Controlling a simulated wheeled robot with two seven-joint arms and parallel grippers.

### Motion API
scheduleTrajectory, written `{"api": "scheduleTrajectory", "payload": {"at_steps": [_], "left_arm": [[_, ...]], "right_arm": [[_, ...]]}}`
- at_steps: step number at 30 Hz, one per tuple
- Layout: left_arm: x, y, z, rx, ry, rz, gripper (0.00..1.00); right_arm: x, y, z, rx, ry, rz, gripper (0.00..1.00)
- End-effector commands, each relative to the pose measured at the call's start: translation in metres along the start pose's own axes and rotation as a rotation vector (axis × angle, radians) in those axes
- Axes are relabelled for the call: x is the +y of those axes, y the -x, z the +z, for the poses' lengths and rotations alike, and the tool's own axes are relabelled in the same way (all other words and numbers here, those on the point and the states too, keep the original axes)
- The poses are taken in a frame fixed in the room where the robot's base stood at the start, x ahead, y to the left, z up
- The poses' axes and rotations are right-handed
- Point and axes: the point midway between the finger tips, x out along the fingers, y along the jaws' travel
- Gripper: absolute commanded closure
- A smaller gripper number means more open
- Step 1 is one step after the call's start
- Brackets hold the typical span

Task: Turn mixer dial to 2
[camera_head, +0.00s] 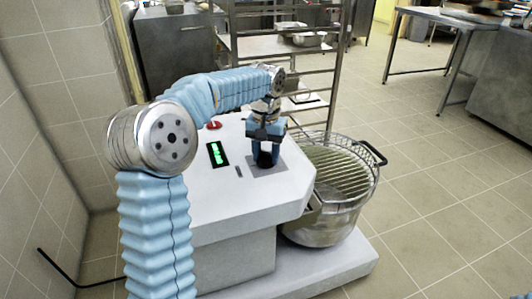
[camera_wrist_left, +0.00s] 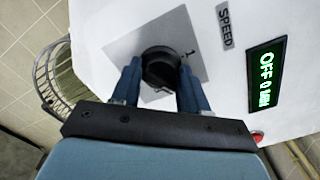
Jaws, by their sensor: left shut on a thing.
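The mixer (camera_head: 250,215) is a white machine with a sloped top panel. Its black dial (camera_wrist_left: 160,66) sits on a grey square plate (camera_wrist_left: 203,62) in the left wrist view. My left gripper (camera_head: 266,158) comes down from above onto the dial, and in the left wrist view its two blue fingers (camera_wrist_left: 157,80) are on either side of it, shut on it. The fingers and palm hide part of the dial and its marks. A green display (camera_wrist_left: 265,78) on the panel reads "OFF" with smaller characters after it.
A steel bowl (camera_head: 322,228) with a wire guard (camera_head: 345,165) and a black handle stands right of the panel. A red button (camera_head: 214,125) is on the panel's far left. A wire rack stands behind; tiled floor is clear at the right.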

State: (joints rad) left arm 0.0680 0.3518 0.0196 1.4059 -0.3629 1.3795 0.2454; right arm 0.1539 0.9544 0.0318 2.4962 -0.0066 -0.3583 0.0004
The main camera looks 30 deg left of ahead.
Motion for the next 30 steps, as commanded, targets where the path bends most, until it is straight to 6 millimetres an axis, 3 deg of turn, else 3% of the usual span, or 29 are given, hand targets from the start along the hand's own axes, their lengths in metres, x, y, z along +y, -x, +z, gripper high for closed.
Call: {"api": "scheduleTrajectory", "payload": {"at_steps": [15, 16, 20, 30], "left_arm": [[-0.0002, 0.0008, -0.0007, 0.004, -0.016, 0.000, 0.87], [-0.0002, 0.0008, -0.0007, 0.004, -0.016, 0.000, 0.52], [-0.0002, 0.0006, -0.0005, 0.003, -0.016, 0.000, 0.32], [0.0001, 0.0035, -0.0005, 0.002, -0.016, 0.000, 0.30]], "right_arm": [[0.0000, 0.0001, 0.0000, 0.000, 0.000, 0.000, 0.57], [-0.0001, 0.0001, 0.0000, 0.000, 0.000, 0.000, 0.57], [0.0000, 0.0001, 0.0000, 0.000, 0.000, 0.000, 0.57], [0.0000, -0.0001, 0.0000, 0.000, 0.000, 0.000, 0.57]]}}
